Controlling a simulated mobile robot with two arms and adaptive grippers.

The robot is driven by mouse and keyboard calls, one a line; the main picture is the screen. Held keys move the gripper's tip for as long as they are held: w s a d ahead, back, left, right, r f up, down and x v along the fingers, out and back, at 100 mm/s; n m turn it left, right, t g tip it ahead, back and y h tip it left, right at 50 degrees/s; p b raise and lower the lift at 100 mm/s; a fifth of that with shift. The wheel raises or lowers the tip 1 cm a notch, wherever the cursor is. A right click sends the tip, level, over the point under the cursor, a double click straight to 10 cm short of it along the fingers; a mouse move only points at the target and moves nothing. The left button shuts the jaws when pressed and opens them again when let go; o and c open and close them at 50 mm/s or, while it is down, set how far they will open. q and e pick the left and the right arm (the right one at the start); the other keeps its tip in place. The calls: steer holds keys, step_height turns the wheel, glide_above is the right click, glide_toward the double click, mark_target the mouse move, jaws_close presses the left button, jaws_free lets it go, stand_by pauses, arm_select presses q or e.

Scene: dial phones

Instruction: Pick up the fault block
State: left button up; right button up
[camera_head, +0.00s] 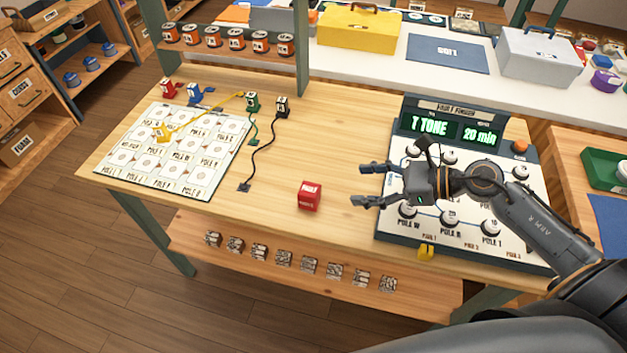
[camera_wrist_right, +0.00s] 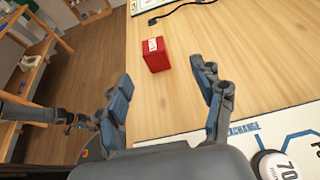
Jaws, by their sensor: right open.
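The fault block is a small red cube (camera_head: 309,196) with a white label, standing alone on the wooden table. In the right wrist view the red cube (camera_wrist_right: 156,55) lies just beyond my fingertips, between their lines. My right gripper (camera_head: 361,185) is open and empty, to the right of the cube and apart from it, with its fingers pointing at it. Both its fingers show in the right wrist view (camera_wrist_right: 162,76). A dark jointed part at the left of the right wrist view, seemingly my left gripper (camera_wrist_right: 82,122), is too small to read.
The fault finder panel (camera_head: 393,229) with white knobs and a lit display lies under my right arm. A white card grid (camera_head: 197,193) lies at the left, with coloured plugs and a black cord (camera_head: 262,153) nearby. The table around the cube is clear.

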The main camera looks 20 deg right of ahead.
steer(key=p, duration=0.1)
glide_toward(312, 189)
steer(key=shift+w+a, duration=0.35)
steer(key=shift+a, duration=0.2)
steer(key=shift+w+a, duration=0.3)
steer(key=shift+a, duration=0.25)
steer(key=shift+w+a+f+p, duration=0.3)
steer(key=shift+w+a+f, duration=0.6)
steer(key=shift+a, duration=0.05)
steer(key=shift+w+a+f+p, duration=0.2)
steer(key=shift+a+p, duration=0.2)
steer(key=shift+a, duration=0.15)
steer(key=p+x, duration=0.1)
steer(key=x, duration=0.2)
steer(key=shift+w+a+f, duration=0.15)
steer(key=shift+f, duration=0.15)
steer(key=shift+w+a+f, duration=0.1)
steer(key=shift+a+f, duration=0.05)
steer(key=shift+a, duration=0.05)
steer(key=shift+c, duration=0.6)
steer(key=c, duration=1.1)
arm_select(q)
steer(key=s+r, duration=0.1)
steer(key=s+a+r, duration=0.1)
steer(key=s+r, duration=0.1)
steer(key=shift+s+a+r, duration=0.15)
steer(key=shift+s+a, duration=0.1)
steer(key=shift+s, duration=0.1)
arm_select(e)
steer(key=shift+c, duration=0.3)
